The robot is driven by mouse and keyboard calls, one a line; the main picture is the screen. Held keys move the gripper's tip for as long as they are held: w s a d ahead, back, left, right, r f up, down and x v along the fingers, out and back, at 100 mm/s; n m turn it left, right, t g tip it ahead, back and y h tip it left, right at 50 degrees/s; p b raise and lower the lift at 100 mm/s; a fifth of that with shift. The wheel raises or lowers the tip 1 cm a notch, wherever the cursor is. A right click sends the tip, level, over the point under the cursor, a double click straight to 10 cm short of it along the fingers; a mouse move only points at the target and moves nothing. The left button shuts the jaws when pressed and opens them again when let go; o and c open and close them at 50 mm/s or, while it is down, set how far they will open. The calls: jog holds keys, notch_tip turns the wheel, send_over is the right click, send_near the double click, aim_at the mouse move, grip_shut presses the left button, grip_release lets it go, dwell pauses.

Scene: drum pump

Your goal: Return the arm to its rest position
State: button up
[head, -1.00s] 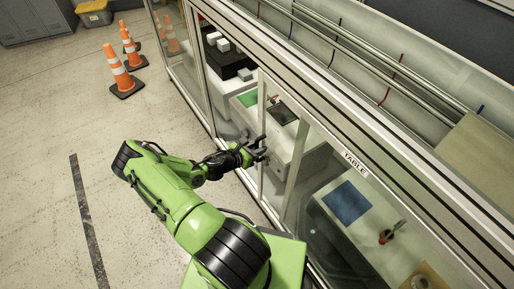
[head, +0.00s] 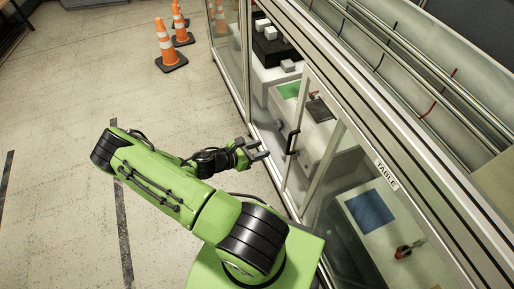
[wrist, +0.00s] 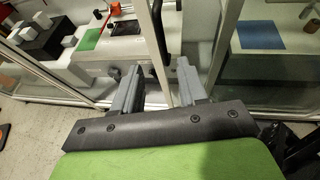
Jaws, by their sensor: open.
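My green arm (head: 165,180) reaches out over the floor beside a glass-walled enclosure. My gripper (head: 262,150) is open and empty, a little left of the black door handle (head: 292,142) and apart from it in the head view. In the wrist view both grey fingers of the gripper (wrist: 158,85) stand spread with nothing held between them. The door frame shows beyond them.
The glass enclosure (head: 380,165) runs along the right, with a blue mat (head: 369,211) and a green mat (head: 289,90) inside. Orange cones (head: 167,48) stand at the upper left. The floor (head: 60,110) left of my arm is clear.

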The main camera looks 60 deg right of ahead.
jog(key=shift+w+a+r, duration=0.15)
jog(key=shift+a, duration=0.15)
jog(key=shift+w, duration=0.1)
dwell(0.3)
jog(key=w+a+r+m+t+y, duration=0.3)
jog(key=w+a+r+m+y, duration=0.15)
jog(key=a+r, duration=0.35)
jog(key=w+a+r+m+t+y, duration=0.3)
jog(key=w+a+r+m, duration=0.3)
jog(key=a, duration=0.3)
jog(key=s+a+r+t+y, duration=0.2)
jog(key=s+a+r+t, duration=0.1)
jog(key=a+r, duration=0.4)
jog(key=s+a+r+m+t+y, duration=0.1)
jog(key=s+a+r, duration=0.4)
jog(key=r, duration=0.5)
jog(key=a+t+y, duration=0.1)
jog(key=a+t, duration=0.1)
jog(key=shift+s+t, duration=0.3)
jog(key=shift+t, duration=0.1)
